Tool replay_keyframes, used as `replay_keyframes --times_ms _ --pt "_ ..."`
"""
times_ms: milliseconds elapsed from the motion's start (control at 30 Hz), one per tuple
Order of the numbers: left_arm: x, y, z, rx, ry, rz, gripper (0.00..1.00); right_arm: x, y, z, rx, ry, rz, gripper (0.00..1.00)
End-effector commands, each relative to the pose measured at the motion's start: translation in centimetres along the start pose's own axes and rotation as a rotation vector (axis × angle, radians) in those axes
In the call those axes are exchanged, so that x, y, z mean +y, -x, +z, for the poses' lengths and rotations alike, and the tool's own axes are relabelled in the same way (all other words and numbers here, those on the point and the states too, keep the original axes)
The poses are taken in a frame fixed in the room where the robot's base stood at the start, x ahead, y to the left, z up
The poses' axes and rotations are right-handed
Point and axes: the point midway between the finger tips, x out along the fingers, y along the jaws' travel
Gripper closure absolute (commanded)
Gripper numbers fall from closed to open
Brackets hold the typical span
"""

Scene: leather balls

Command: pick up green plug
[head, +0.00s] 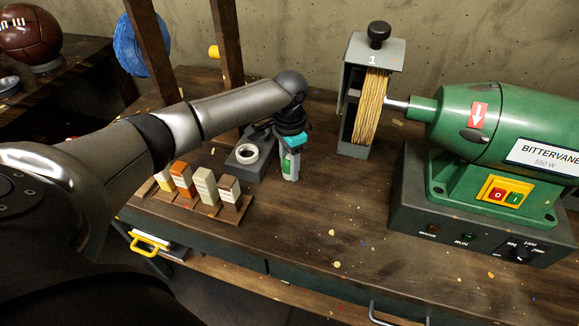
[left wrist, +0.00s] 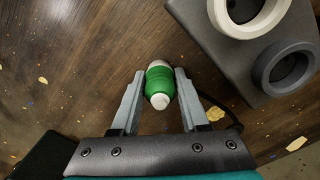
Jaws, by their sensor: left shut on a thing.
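The green plug (left wrist: 160,83) is a small green piece with whitish ends. In the left wrist view it sits between the two fingers of my left gripper (left wrist: 158,90), which are shut on it. In the head view my left gripper (head: 290,165) points down near the middle of the bench, just right of a dark block with rings. The plug (head: 291,152) shows there only as a small bit of green at the fingers. I cannot tell whether it touches the bench. My right gripper is not in view.
The dark block (left wrist: 234,60) with a white ring (left wrist: 250,14) and a dark ring (left wrist: 283,68) stands close beside my left gripper. A wooden rack (head: 228,214) with several coloured bars is at the front left. The green motor (head: 500,130) fills the right. The front middle of the bench is clear.

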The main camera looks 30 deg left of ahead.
Motion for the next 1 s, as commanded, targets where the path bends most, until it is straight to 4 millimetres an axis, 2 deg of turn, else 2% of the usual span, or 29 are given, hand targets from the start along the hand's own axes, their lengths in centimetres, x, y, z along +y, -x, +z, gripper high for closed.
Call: replay_keyframes --times_ms 33,167,433,567,667,1000 --pt "0.0 0.0 0.0 0.000 0.000 0.000 0.87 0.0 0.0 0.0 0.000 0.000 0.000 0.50" --pt "0.0 0.0 0.0 0.000 0.000 0.000 1.00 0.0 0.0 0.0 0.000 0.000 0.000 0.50" --pt "0.0 0.1 0.0 0.001 0.000 0.000 1.00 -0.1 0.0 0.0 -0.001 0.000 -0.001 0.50" --pt "-0.1 1.3 -0.1 0.003 0.000 -0.001 1.00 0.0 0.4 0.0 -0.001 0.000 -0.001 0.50" --pt "-0.1 3.1 -0.1 0.004 0.001 -0.002 1.00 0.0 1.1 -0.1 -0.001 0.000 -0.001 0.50" --pt "-0.1 12.9 -0.1 0.006 0.000 -0.002 1.00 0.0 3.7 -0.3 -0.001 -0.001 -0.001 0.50"
